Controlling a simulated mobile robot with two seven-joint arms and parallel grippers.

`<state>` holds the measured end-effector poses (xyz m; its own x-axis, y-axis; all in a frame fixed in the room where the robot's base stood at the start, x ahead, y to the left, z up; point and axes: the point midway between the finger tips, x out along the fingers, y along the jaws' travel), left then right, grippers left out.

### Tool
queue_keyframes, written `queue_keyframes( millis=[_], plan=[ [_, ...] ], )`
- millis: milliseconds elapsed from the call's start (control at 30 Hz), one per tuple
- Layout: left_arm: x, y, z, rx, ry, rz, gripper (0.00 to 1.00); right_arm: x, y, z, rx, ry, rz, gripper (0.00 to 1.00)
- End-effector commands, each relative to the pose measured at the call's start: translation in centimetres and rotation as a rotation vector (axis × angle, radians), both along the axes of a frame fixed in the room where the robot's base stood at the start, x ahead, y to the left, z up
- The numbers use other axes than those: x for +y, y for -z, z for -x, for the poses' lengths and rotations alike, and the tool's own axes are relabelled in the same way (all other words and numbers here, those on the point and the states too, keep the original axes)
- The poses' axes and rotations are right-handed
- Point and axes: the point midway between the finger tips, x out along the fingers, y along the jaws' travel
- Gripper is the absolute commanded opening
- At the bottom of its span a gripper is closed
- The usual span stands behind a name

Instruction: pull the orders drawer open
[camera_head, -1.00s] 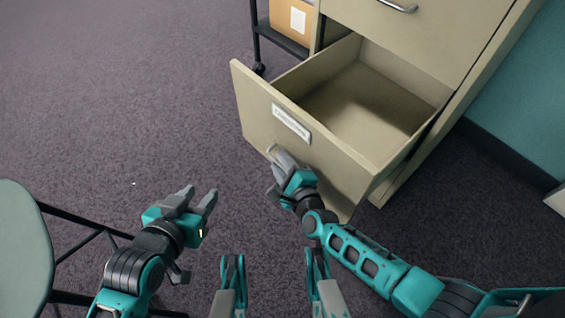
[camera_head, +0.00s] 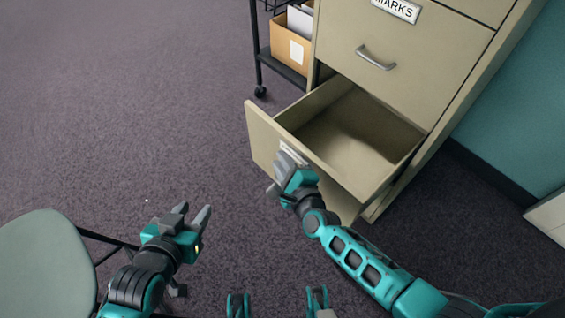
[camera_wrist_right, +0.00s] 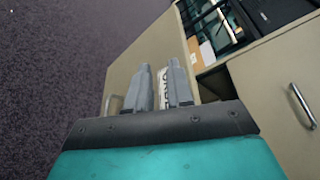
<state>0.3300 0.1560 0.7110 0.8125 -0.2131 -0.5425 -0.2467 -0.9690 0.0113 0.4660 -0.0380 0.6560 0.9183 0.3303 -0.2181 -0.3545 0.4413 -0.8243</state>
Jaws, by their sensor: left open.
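A low beige cabinet drawer (camera_head: 262,141) stands open and empty in the head view. Its front label (camera_head: 293,150) is mostly hidden by my right gripper (camera_head: 284,163), and I cannot read it fully. In the right wrist view, the two fingers (camera_wrist_right: 160,88) are apart in front of the drawer front (camera_wrist_right: 150,55), with part of the label showing between them. My left gripper (camera_head: 192,214) is open and empty over the carpet at lower left.
Above is a closed drawer with a metal handle (camera_head: 375,58); a label ending in "MARKS" (camera_head: 397,9) is higher up. A black wheeled cart (camera_head: 257,60) holds a cardboard box (camera_head: 290,50) behind. A grey-green chair (camera_head: 45,262) stands at lower left. The left carpet is clear.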

Motion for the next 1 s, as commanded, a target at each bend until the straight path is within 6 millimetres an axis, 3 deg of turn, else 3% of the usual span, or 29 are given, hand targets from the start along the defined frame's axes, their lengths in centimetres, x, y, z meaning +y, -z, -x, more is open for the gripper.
queue_keyframes(
  millis=[33, 200, 633, 867, 1000],
  plan=[
    [0.3, -0.5, 0.2, 0.008, -0.009, -0.005, 0.43, 0.0, -1.3, 0.0, 0.001, 0.001, -0.001, 0.21],
    [1.3, -0.3, 0.7, 0.018, -0.029, -0.021, 0.43, 0.0, -2.6, 0.1, 0.001, 0.001, -0.001, 0.21],
    [1.6, 0.2, 1.2, 0.025, -0.031, -0.026, 0.43, 0.0, -2.9, 0.1, 0.002, 0.001, 0.0, 0.21],
    [1.6, 0.2, 1.2, 0.026, -0.031, -0.027, 0.43, 0.0, -2.9, 0.1, 0.001, -0.001, 0.003, 0.0],
    [1.6, 0.1, 1.1, 0.025, -0.03, -0.028, 0.43, -0.1, -3.0, 1.1, -0.023, -0.038, 0.092, 0.0]
  ],
)
